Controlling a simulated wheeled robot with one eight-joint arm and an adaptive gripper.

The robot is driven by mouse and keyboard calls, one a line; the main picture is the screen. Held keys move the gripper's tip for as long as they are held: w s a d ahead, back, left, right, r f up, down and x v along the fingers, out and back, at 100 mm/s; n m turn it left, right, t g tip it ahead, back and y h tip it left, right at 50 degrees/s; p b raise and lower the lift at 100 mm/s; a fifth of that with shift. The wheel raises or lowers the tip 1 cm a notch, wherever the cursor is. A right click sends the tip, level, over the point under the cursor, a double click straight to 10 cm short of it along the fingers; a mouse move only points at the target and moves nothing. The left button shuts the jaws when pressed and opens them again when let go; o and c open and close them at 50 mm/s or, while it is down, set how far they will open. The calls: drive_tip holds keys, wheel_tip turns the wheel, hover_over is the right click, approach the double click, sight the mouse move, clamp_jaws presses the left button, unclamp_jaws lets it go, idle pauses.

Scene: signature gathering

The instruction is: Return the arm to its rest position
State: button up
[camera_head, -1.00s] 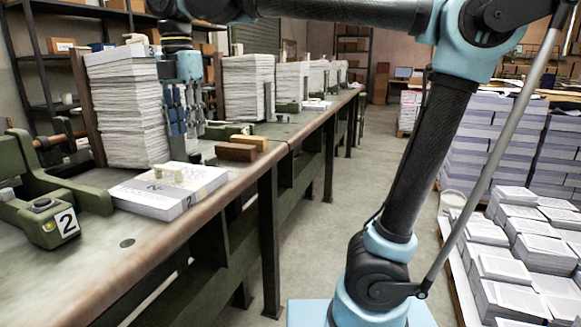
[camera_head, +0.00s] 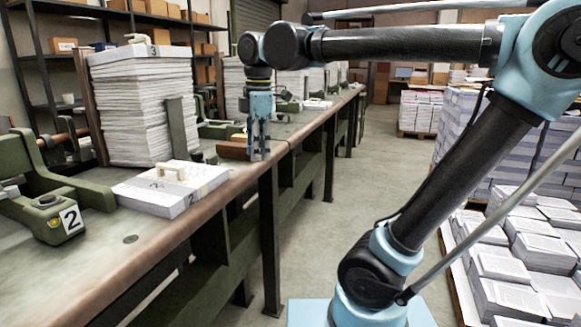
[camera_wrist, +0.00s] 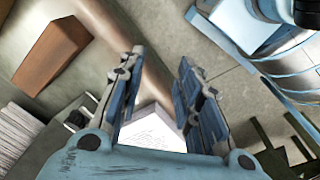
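My gripper (camera_head: 260,152) hangs with its fingers down by the front edge of the workbench (camera_head: 140,262), in front of a brown wooden block (camera_head: 233,151). In the wrist view my gripper (camera_wrist: 160,66) has its two blue fingers apart with nothing between their tips. The brown block (camera_wrist: 48,55) lies to the left of the fingers there. My arm is bent, with the forearm stretched leftward over the bench. A white paper bundle (camera_head: 170,190) with a small pale handle lies on the bench to the left, apart from my gripper.
A tall paper stack (camera_head: 142,110) with a top sheet marked 3 stands behind the bundle. A green clamp (camera_head: 50,215) marked 2 is at the left. Paper piles (camera_head: 505,270) cover a low platform at the right. The floor aisle (camera_head: 375,165) is clear.

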drive_tip(key=w+d+f+m, duration=0.2)
drive_tip(key=d+f+m, duration=0.95)
drive_tip(key=d, duration=0.45)
drive_tip(key=s+d+f+m+t, duration=0.1)
drive_tip(key=s+d+f+m, duration=0.2)
drive_tip(key=d+f+m, duration=0.2)
drive_tip(key=s+d+f+m, duration=0.3)
drive_tip(key=d+f+m, duration=0.2)
drive_tip(key=f, duration=0.4)
drive_tip(key=shift+d+f+t+h, duration=0.3)
drive_tip(key=shift+d+f+t, duration=0.1)
drive_tip(key=shift+d, duration=0.45)
drive_tip(key=shift+s+m, duration=0.1)
drive_tip(key=shift+m, duration=0.15)
drive_tip(key=shift+w+f, duration=0.15)
drive_tip(key=shift+w, duration=0.3)
